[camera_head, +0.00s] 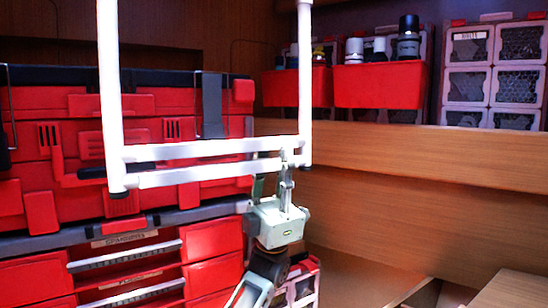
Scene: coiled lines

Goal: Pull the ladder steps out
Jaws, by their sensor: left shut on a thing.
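The white ladder (110,80) hangs in front of me, with two upright rails running out of the top of the picture. Two white crossbars, an upper one (200,149) and a lower one (200,173), join the rails near their lower ends. My left gripper (286,163) reaches up from below and is shut on the ladder at the right end of the lower crossbar, close to the right rail (306,75). The gripper's fingers partly cover that end of the bar. My right gripper is not in view.
Red tool cases and drawers (215,255) fill the left side behind the ladder. Red bins (380,85) with bottles and a mesh-fronted drawer unit (492,75) stand on a wooden ledge (430,150) at right. Wooden flooring (350,280) shows at lower right.

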